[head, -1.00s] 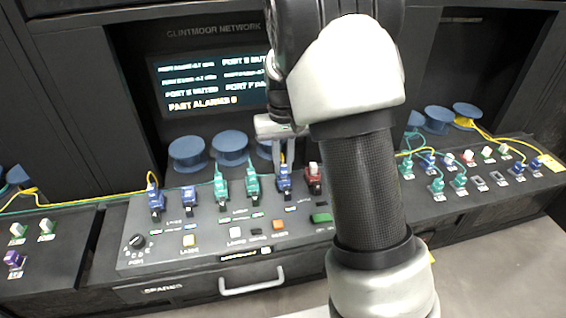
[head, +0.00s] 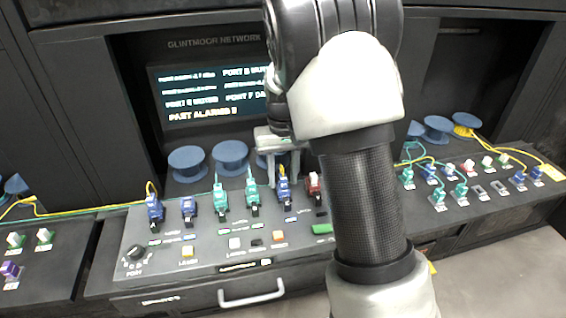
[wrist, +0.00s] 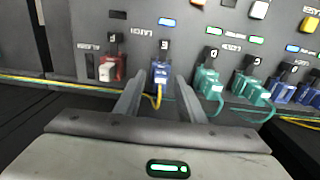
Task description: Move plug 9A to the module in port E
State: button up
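My gripper (wrist: 158,82) is open. In the wrist view its two fingers stand apart, one on each side of a blue plug (wrist: 160,73) with a yellow cable; whether they touch it I cannot tell. The same blue plug (head: 284,189) sits in its port on the sloped console in the head view, below my gripper (head: 283,180). No 9A marking is legible. The port letter beside this plug looks like E, but is small. A red module with a white part (wrist: 108,68) is beside it in the wrist view.
Two teal plugs (head: 220,196) and two blue plugs (head: 155,208) stand left of it on the console. Blue spools (head: 187,162) line the back under the screen (head: 205,92). Another panel of plugs (head: 465,190) is at right. My arm hides part of the console.

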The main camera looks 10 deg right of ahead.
notch_tip(320, 180, up, 17)
jog(key=p, duration=0.1)
dwell(0.3)
